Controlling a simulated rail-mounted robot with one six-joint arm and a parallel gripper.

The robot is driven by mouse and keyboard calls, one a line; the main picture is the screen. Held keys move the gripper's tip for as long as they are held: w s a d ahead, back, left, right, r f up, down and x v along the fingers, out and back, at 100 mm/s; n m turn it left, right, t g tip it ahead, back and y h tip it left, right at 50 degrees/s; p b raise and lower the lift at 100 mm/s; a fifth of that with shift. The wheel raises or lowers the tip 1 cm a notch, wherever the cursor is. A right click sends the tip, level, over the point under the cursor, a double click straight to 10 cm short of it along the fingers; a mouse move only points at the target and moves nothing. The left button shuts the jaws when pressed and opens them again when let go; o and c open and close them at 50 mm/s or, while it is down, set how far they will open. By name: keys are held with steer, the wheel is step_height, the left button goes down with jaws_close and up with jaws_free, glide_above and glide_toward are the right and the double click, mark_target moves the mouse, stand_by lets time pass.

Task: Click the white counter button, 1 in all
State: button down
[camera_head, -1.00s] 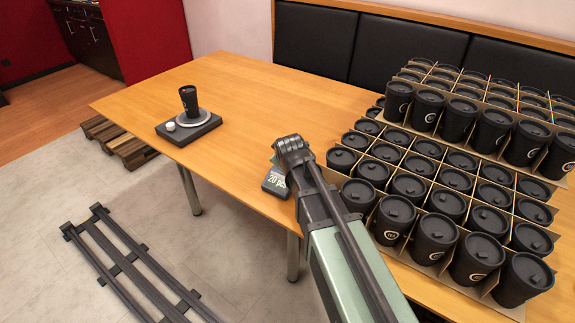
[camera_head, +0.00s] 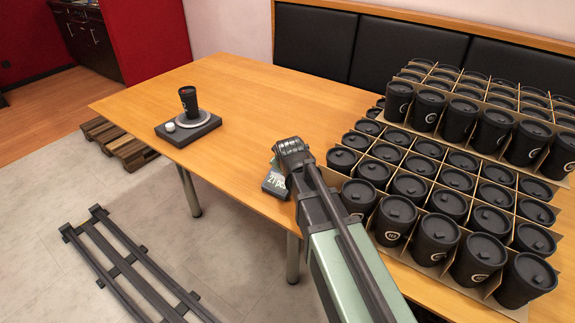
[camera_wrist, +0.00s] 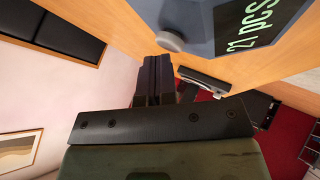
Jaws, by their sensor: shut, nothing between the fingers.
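The counter (camera_head: 275,184) is a small dark grey box near the table's front edge, and its display reads 21 pcs. In the head view my arm's end hides my fingertips.
Cardboard-divided crates (camera_head: 432,150) of black lidded cups fill the table's right side, close to my arm. A black cup (camera_head: 189,101) stands on a grey plate of a dark device (camera_head: 188,130) at the left. The table (camera_head: 240,100) between is clear.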

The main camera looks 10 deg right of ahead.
stand_by(0.3)
steer(key=shift+r+p, duration=0.9)
steer(key=shift+p, duration=0.05)
step_height(320, 180, up, 5)
steer(key=p, duration=0.5)
steer(key=shift+r, duration=0.1)
steer(key=s+r+m+g+y+p, duration=0.1)
steer(key=s+m+g+p, duration=0.6)
steer(key=s, duration=1.6)
steer(key=shift+d+r+m+g+p, duration=0.3)
steer(key=shift+r+g, duration=0.3)
steer(key=shift+g, duration=0.5)
